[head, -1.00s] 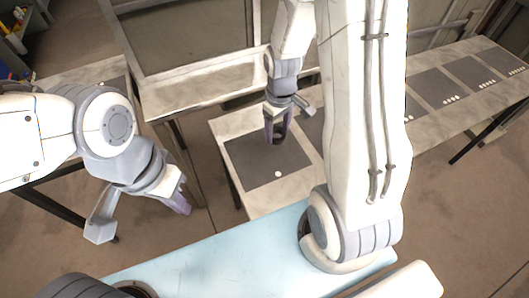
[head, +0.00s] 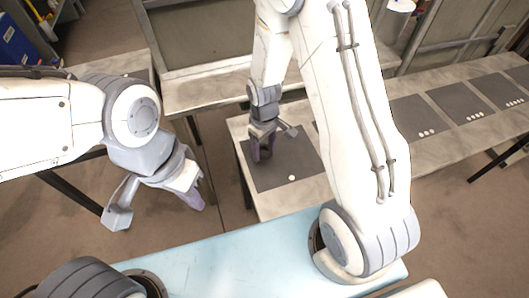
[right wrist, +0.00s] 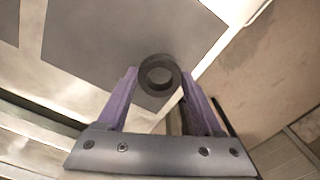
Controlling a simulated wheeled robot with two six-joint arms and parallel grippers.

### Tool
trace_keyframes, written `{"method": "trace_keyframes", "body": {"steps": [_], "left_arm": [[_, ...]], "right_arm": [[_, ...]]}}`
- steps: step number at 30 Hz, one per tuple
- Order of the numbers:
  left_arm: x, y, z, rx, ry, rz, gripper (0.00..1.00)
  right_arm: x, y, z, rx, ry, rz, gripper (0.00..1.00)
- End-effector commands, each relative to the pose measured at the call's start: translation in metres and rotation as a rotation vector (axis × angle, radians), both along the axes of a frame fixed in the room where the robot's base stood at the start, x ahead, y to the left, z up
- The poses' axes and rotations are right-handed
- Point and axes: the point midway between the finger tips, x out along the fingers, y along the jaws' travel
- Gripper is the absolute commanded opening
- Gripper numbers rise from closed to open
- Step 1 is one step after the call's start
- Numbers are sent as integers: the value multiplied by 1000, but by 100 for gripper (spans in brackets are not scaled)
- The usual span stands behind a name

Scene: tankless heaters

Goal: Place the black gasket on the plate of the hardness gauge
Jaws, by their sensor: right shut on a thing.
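The black gasket (right wrist: 158,76) is a thick dark ring, seen in the right wrist view between the purple fingertips of my right gripper. My right gripper (head: 262,155) is shut on it, over the left part of the nearest dark mat on the bench. In the head view I cannot make out the gasket between the fingers. My left gripper (head: 190,197) hangs empty-looking over the floor at left; its fingers overlap, so I cannot tell its opening. I cannot identify the hardness gauge or its plate in either view.
A long pale bench (head: 300,196) carries several dark mats marked with white dots; the nearest mat (head: 305,162) has one dot. A light blue surface (head: 230,258) lies in front. A white cylinder (head: 400,6) shows at the top. My right arm hides part of the bench.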

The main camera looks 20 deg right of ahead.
Motion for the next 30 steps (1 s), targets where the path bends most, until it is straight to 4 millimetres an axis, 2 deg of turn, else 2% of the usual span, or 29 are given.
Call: {"method": "trace_keyframes", "body": {"steps": [3, 6, 19, 20, 21, 22, 30], "left_arm": [[0, 0, 3, 0, 0, 0, 0], [0, 0, 4, 0, 0, 0, 0], [0, 0, 0, 0, 0, 0, 0], [0, 0, 1, 0, 0, 0, 0], [0, 0, 2, 0, 0, 0, 0], [0, 0, 2, 0, 0, 0, 0], [0, 0, 2, 0, 0, 0, 0]], "right_arm": [[-1, 0, -19, -1, 5, 0, 14], [-1, 0, -29, 0, 2, 0, 14], [0, -1, -37, 0, 0, 0, 14], [0, -1, -36, 0, 0, 0, 76], [0, -1, -36, 0, 0, 0, 91], [0, -1, -35, 0, 0, 0, 98], [0, -1, -35, 0, 0, 0, 98]]}}
